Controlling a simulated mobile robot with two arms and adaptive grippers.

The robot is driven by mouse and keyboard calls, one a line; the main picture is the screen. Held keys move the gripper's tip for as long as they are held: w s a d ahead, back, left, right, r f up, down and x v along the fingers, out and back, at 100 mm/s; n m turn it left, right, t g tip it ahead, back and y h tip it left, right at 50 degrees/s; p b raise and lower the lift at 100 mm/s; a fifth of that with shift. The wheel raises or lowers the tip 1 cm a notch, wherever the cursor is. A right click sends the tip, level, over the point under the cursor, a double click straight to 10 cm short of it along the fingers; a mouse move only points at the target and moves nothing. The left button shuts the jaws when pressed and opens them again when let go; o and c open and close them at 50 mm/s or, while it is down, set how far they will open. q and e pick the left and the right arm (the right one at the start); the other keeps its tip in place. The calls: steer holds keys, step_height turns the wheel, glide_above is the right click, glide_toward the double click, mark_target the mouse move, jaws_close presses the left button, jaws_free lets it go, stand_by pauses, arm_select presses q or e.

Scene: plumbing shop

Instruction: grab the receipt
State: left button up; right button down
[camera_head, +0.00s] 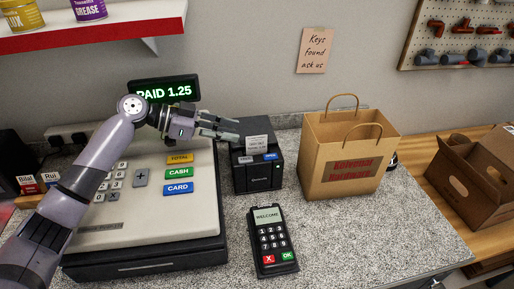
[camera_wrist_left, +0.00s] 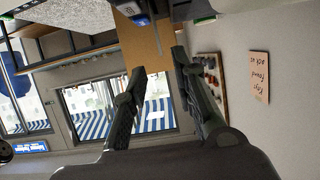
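The receipt (camera_head: 257,143) is a small pale slip with printed lines. It stands up out of the top of the black receipt printer (camera_head: 258,176). My left gripper (camera_head: 236,130) is just left of the receipt in the head view, its fingers pointing right towards it. The gap in depth between them is hard to judge. In the left wrist view my left gripper (camera_wrist_left: 159,60) has its two fingers spread, with nothing held between them. The receipt cannot be made out in the wrist view. My right gripper is not in view.
The cash register (camera_head: 140,225) is under my left arm, with its PAID 1.25 display (camera_head: 165,90) behind. A card terminal (camera_head: 272,242) lies in front of the printer. A paper bag (camera_head: 345,155) stands to the right. A red-edged shelf (camera_head: 100,35) is above left.

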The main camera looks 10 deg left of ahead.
mark_target(256, 137)
arm_select(q)
steer(key=x, duration=0.8)
steer(key=shift+w+d+p, duration=0.15)
steer(key=shift+d+p, duration=0.05)
steer(key=shift+p, duration=0.1)
steer(key=shift+a, duration=0.1)
steer(key=shift+c, duration=0.5)
jaws_close()
